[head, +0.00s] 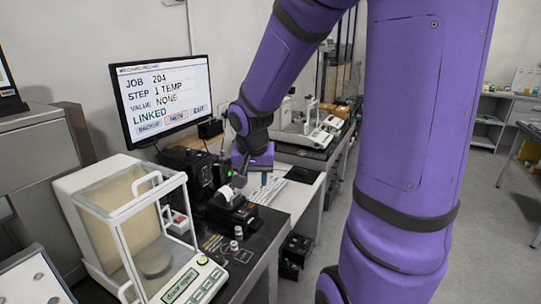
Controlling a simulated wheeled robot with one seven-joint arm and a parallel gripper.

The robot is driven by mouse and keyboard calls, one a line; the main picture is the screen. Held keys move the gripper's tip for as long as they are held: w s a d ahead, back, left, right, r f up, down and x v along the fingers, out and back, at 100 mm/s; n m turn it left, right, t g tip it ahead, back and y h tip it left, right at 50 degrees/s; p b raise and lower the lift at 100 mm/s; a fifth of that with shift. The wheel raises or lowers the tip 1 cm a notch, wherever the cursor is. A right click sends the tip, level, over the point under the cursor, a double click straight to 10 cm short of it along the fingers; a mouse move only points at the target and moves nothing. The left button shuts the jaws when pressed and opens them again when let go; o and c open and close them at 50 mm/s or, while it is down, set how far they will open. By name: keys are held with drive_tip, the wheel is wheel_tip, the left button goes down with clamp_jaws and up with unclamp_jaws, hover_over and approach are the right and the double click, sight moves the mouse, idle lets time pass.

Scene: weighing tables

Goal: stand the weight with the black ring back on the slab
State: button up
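The dark slab (248,257) forms the near tabletop to the right of the glass-sided balance. Two small silvery weights stand on it, one (239,232) slightly behind the other (234,246). They are too small for me to tell whether either has a black ring. My gripper (239,181) is beyond these weights, over the area by the black instruments and white paper. Its fingers are small and partly lost against the dark devices, so I cannot tell whether they hold anything.
The balance (123,204) with a glass shield stands at the left. Another balance (303,128) is farther back. Open floor (480,230) lies at the right.

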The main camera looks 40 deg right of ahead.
drive_tip(key=s+a+r+n+t+y, duration=0.1)
drive_tip(key=s+a+r+n, duration=0.3)
drive_tip(key=s+r, duration=0.3)
drive_tip(key=s+a+r+n+t+y, duration=0.1)
drive_tip(key=s+a+r+n+t, duration=0.1)
drive_tip(key=s+a+r+n, duration=0.3)
drive_tip(key=s+r, duration=0.2)
drive_tip(key=s, duration=0.2)
drive_tip(key=shift+a, duration=0.15)
